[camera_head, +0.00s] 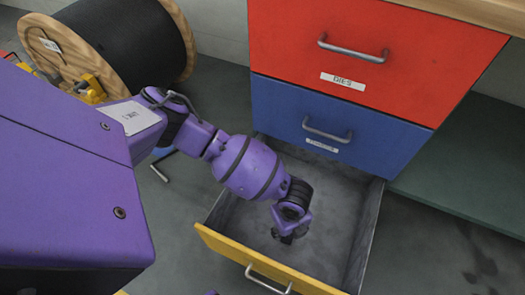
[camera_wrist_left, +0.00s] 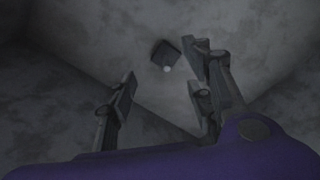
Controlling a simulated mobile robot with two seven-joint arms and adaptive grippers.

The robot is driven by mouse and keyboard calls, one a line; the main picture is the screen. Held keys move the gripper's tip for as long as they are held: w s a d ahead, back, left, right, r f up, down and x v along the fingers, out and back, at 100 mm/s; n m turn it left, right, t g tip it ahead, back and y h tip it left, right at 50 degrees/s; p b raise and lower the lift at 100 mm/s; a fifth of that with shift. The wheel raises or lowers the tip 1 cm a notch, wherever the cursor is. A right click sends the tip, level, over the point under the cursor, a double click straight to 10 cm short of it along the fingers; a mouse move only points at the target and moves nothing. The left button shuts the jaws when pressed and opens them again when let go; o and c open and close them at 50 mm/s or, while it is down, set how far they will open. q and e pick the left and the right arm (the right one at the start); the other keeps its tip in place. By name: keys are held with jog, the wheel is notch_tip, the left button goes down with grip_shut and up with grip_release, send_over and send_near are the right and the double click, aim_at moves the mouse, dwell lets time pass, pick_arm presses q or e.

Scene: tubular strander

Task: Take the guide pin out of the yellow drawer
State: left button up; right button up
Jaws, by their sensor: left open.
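The yellow drawer (camera_head: 215,240) is pulled open at the bottom of the cabinet in the head view, with a grey interior. My left gripper (camera_head: 287,236) hangs down inside it, near its middle. In the left wrist view, my left gripper (camera_wrist_left: 162,82) is open, its dark fingers apart with nothing between them. A small dark block-like thing with a pale round spot (camera_wrist_left: 165,54) lies on the drawer floor just beyond the fingertips. It may be the guide pin; the view is too dark to be sure.
A shut blue drawer (camera_head: 370,135) and a shut red drawer (camera_head: 430,70) sit above the open one. The drawer walls (camera_head: 365,235) stand around my left gripper. A large cable reel (camera_head: 120,45) stands at the back left. A dark green shelf (camera_head: 470,165) is at the right.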

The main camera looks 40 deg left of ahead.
aim_at(285, 239)
pick_arm(q)
jog(key=f+b, duration=0.4)
jog(key=f, duration=0.3)
jog(key=shift+d, duration=0.2)
jog(key=shift+r, duration=0.1)
jog(key=shift+c, duration=0.6)
grip_shut()
